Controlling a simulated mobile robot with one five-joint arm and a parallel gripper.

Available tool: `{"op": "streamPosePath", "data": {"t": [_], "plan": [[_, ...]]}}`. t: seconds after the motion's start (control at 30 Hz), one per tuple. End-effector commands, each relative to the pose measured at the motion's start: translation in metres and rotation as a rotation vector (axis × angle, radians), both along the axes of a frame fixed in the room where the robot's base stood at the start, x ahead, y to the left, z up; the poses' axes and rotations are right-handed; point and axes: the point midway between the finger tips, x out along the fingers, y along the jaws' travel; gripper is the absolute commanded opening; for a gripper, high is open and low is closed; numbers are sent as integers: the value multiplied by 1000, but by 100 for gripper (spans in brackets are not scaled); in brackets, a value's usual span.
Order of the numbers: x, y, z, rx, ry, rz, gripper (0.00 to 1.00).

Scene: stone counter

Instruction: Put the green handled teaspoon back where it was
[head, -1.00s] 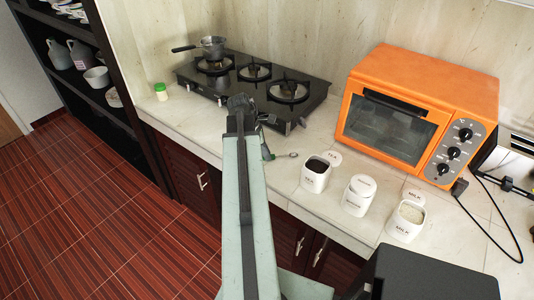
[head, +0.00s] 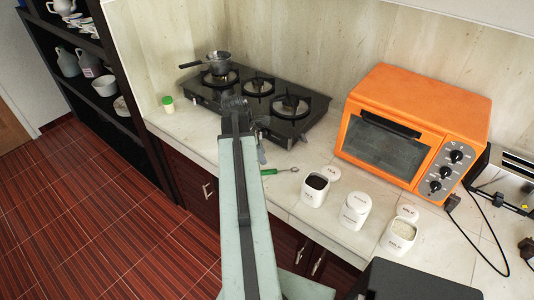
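The green handled teaspoon (head: 280,170) lies on the counter just left of the open tea canister (head: 314,190). Its green handle points left towards my arm and its metal bowl points right. The handle's left end is close to my arm's edge. My gripper (head: 261,153) is at the far end of my arm, just behind the handle in the picture. The arm covers much of it. A small gap shows between the visible finger and the handle. I cannot see whether the fingers are open or shut.
A black gas stove (head: 255,100) with a small saucepan (head: 219,63) is behind my gripper. A green-lidded jar (head: 168,104) stands left of it. A sugar canister (head: 355,210), a milk canister (head: 398,236) and an orange oven (head: 415,130) are to the right.

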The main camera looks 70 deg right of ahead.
Motion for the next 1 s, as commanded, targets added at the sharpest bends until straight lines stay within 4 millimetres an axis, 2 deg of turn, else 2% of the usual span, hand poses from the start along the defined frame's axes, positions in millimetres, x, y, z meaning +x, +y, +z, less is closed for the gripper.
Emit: {"op": "streamPosePath", "data": {"t": [0.03, 0.17, 0.53, 0.57, 0.63, 0.67, 0.77, 0.8, 0.87, 0.9, 0.97, 1.0], "plan": [[4, 2, 22, 1, 0, 2, 39], [9, 5, 36, 0, 0, 0, 39], [12, 7, 34, -1, -2, -2, 39], [16, 9, 34, -2, -5, -3, 39], [37, 23, 33, -11, -24, -11, 39], [53, 35, 32, -16, -40, -19, 39], [126, 98, 28, -35, -118, -74, 39], [158, 133, 27, -37, -155, -104, 39], [200, 189, 25, -33, -208, -156, 39], [223, 229, 23, -26, -240, -193, 39], [253, 291, 22, -9, -281, -250, 39], [267, 333, 21, 6, -302, -288, 39]]}}
